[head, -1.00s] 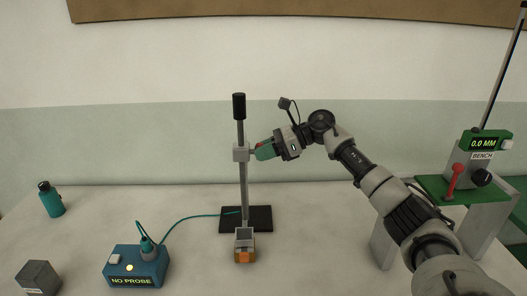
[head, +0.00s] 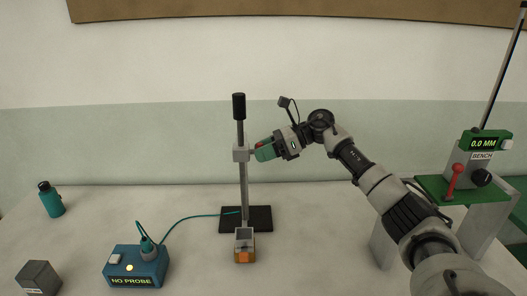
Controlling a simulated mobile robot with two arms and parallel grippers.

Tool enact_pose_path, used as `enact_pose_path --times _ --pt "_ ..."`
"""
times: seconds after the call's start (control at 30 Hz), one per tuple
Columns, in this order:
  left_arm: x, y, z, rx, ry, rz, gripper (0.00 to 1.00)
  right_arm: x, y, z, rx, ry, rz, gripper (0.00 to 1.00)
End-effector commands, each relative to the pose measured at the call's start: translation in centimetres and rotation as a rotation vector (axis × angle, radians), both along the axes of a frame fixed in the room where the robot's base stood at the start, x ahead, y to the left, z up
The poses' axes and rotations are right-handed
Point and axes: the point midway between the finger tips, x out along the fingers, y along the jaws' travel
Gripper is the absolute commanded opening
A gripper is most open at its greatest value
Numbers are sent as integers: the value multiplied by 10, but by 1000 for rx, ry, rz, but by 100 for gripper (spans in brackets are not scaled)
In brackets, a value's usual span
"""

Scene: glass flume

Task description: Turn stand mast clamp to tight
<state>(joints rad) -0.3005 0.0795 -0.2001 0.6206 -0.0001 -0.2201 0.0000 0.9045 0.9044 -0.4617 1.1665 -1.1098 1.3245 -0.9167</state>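The stand mast (head: 244,190) is a thin grey upright with a black top (head: 239,106), rising from a black base plate (head: 262,219). The mast clamp (head: 241,153) is a grey block partway up the mast. My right gripper (head: 261,151) reaches in from the right with teal fingers at the clamp's right side. They appear closed around the clamp's knob, which is mostly hidden; a bit of red shows at their upper edge. My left gripper is not in view.
An orange-and-grey block (head: 244,252) stands at the stand's foot. A blue box (head: 135,268) reading NO PROBE has a teal cable running to the stand. A teal bottle (head: 51,200) and grey cube (head: 38,278) are left. A bench rig (head: 470,185) stands right.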

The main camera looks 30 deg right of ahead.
Motion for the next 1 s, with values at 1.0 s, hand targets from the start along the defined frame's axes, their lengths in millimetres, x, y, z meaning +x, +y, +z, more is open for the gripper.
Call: enact_pose_path --times 1.0 --pt "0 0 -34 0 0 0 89 -45 -89 40 0 -1 1 40"
